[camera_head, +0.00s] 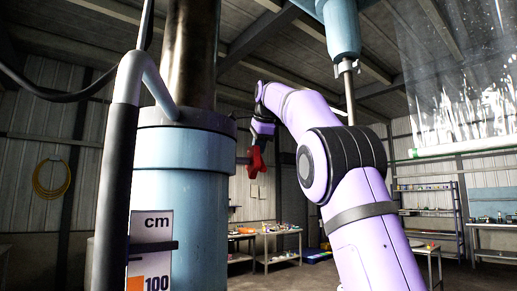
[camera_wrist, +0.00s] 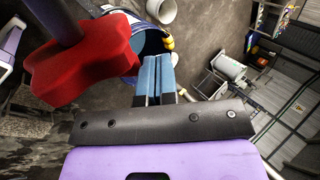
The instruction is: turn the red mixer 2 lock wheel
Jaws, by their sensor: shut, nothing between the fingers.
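The red lock wheel (camera_head: 257,162) is a lobed knob at the right side of the blue column (camera_head: 180,190) in the head view. It looks large at the upper left of the wrist view (camera_wrist: 80,65), on a dark shaft. My gripper (camera_wrist: 156,62) has two blue fingertips pressed together, with nothing between them. In the head view my wrist hangs just above the wheel, and the fingertips are hard to make out.
A thick dark pipe (camera_head: 118,160) and a cm scale (camera_head: 150,245) stand at the column's front. A metal shaft (camera_head: 348,90) hangs behind my arm. Workbenches (camera_head: 275,240) and shelves (camera_head: 430,205) are farther back. A pale bucket (camera_wrist: 161,10) is on the floor below.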

